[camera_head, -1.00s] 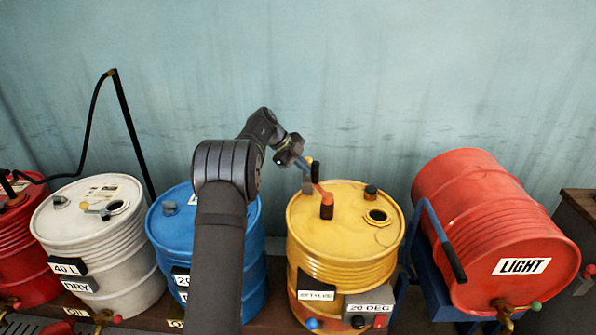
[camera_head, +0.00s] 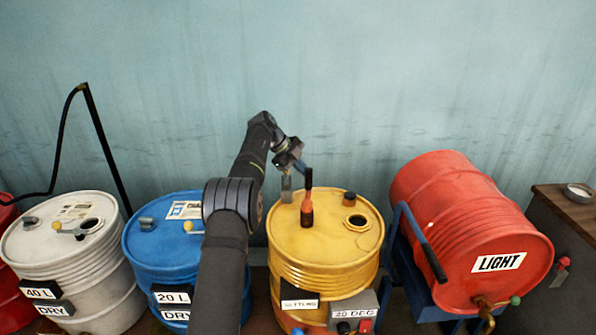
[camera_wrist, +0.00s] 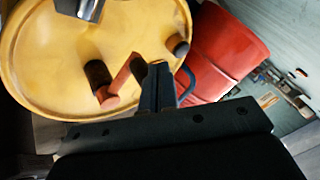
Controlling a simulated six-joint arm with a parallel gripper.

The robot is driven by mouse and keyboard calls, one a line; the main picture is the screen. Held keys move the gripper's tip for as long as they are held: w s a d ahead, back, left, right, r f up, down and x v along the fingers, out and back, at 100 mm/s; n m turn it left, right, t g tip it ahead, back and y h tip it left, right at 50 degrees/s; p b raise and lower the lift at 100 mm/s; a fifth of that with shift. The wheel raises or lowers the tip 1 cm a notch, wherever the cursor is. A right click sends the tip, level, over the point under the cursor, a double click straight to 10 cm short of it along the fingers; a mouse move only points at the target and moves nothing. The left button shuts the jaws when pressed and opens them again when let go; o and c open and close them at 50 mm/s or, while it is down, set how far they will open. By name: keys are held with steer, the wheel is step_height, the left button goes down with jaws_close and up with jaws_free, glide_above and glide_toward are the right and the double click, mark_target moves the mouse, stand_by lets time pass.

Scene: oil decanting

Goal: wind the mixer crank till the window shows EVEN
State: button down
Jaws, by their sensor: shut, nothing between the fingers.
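The yellow mixer drum (camera_head: 285,240) stands upright and fills much of the wrist view (camera_wrist: 50,80). Its orange crank (camera_head: 307,200) is on the lid, with one dark upright end at the back and another at the front; it also shows in the wrist view (camera_wrist: 122,82). A small white window label (camera_head: 299,301) is on the drum's front; I cannot read it surely. My gripper (camera_head: 308,170) is shut and empty, beside the crank's back end. In the wrist view its fingertips (camera_wrist: 157,70) overlap the crank arm's end; I cannot tell whether they touch.
A box marked 20 DEG (camera_head: 352,313) is on the drum's front. A dark bung (camera_head: 349,198) and a ringed hole (camera_head: 357,222) are on its lid. Blue (camera_head: 140,255) and white (camera_head: 95,265) drums stand left. A red LIGHT drum (camera_head: 450,210) lies in a cradle right.

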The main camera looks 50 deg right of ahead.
steer(key=shift+s+d+m+g+y, duration=0.3)
steer(key=shift+s+d+m, duration=0.1)
steer(key=shift+m, duration=0.2)
steer(key=shift+s+d, duration=0.1)
steer(key=shift+a, duration=0.2)
stand_by(0.5)
